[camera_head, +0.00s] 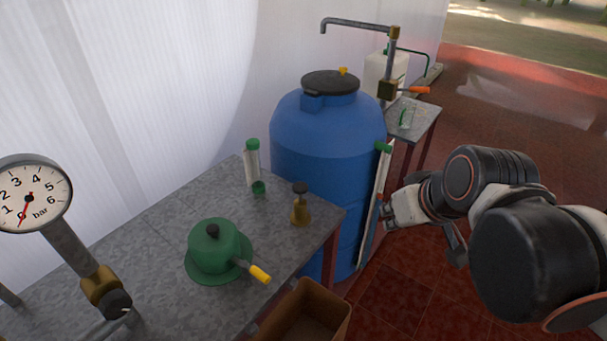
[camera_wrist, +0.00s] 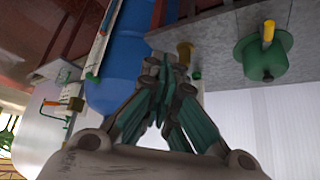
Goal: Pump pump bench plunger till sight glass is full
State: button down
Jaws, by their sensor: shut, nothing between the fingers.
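My gripper (camera_head: 387,212) is shut and empty, in front of the tall tube on the blue tank's right side; I cannot tell if they touch. In the wrist view my gripper (camera_wrist: 165,68) has its fingers together. On the grey bench (camera_head: 165,235) stands a small brass fitting with a dark knob (camera_head: 300,208), probably the plunger; it also shows in the wrist view (camera_wrist: 185,50). Behind it is a clear upright tube with green ends (camera_head: 252,165), perhaps the sight glass. Another tall pale tube with a green top (camera_head: 381,175) stands against the tank. I cannot make out a level in either.
A green domed device with yellow-tipped handle (camera_head: 212,250) and a pressure gauge reading near 0 (camera_head: 32,195) are on the bench. The blue tank (camera_head: 310,130) stands behind. A brown bin (camera_head: 335,318) is below the bench edge. A small table (camera_head: 425,115) is farther back.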

jog(key=w+a+n+y+p, duration=0.1)
jog(key=w+a+n+y, duration=0.2)
jog(key=w, duration=0.7)
jog(key=w+a+n+g+y+p, duration=0.1)
jog(key=w+a+n, duration=0.4)
jog(key=w, duration=0.6)
jog(key=shift+w+a+f+y+p, duration=0.15)
jog(key=shift+a+f+y+p, duration=0.25)
jog(key=shift+a+y+p, duration=0.5)
jog(key=shift+a, duration=0.25)
jog(key=b, duration=0.3)
send_over(303, 187)
jog(key=f, duration=0.6)
jog(key=shift+s+d+f, duration=0.25)
jog(key=shift+f, duration=0.05)
jog(key=shift+w+a+f+b, duration=0.15)
jog(key=shift+f+b, duration=0.05)
jog(key=shift+f, duration=0.45)
jog(key=shift+w+a+f+b, duration=0.1)
jog(key=shift+f+b, duration=0.1)
jog(key=shift+f, duration=1.35)
jog(key=shift+b, duration=0.3)
